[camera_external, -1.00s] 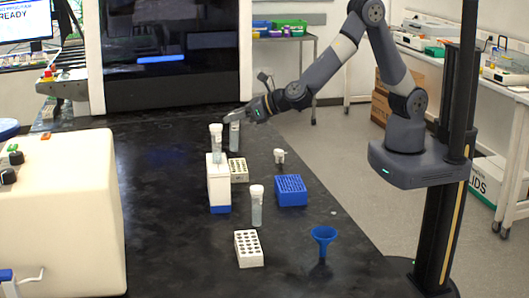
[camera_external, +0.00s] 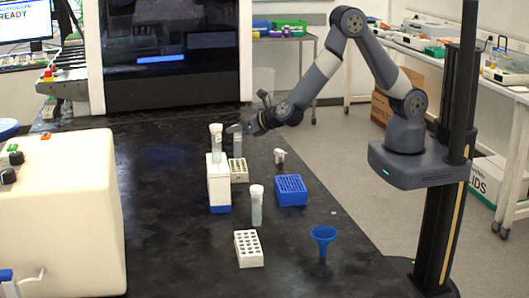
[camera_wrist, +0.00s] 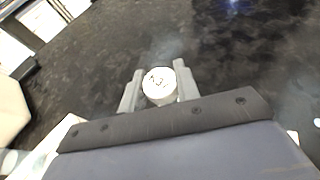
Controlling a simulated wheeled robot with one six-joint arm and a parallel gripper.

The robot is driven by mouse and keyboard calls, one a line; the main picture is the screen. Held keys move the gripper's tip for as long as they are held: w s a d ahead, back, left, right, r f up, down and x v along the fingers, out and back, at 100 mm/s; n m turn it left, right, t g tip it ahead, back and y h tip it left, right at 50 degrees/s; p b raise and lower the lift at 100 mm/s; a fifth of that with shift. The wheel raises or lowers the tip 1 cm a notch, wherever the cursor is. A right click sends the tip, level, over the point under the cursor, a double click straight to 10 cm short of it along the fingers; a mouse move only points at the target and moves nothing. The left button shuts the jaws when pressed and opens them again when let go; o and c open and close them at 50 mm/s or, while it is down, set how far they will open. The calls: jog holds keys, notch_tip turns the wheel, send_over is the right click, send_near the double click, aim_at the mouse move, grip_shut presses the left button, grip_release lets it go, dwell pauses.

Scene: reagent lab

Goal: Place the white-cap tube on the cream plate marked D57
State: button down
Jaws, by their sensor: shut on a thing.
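My gripper (camera_external: 235,129) is shut on a clear tube with a white cap (camera_wrist: 159,86) at the far part of the black bench. The cap sits between both fingers in the wrist view, with dark marking on it that I cannot read surely. The tube's body (camera_external: 239,147) hangs upright below the fingers in the external view. Two similar white-cap tubes stand apart: one (camera_external: 216,142) at the white and blue box, one (camera_external: 257,207) nearer the front. No D57 mark is readable.
The white and blue box (camera_external: 218,185) stands just left of the far plate. A blue rack (camera_external: 291,191), a small white cup (camera_external: 279,156) and a blue funnel (camera_external: 323,236) stand to the right. A large cream machine (camera_external: 62,215) fills the left side.

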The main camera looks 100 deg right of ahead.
jog(key=shift+f, duration=1.1)
jog(key=shift+f, duration=0.2)
jog(key=c, duration=1.1)
grip_release()
jog(key=shift+o, duration=0.2)
jog(key=shift+r, duration=0.1)
jog(key=shift+r, duration=0.2)
jog(key=shift+s+a, duration=0.2)
jog(key=shift+a, duration=0.15)
jog(key=b+v, duration=0.1)
jog(key=v, duration=1)
jog(key=shift+s+b, duration=0.2)
jog(key=shift+b, duration=0.2)
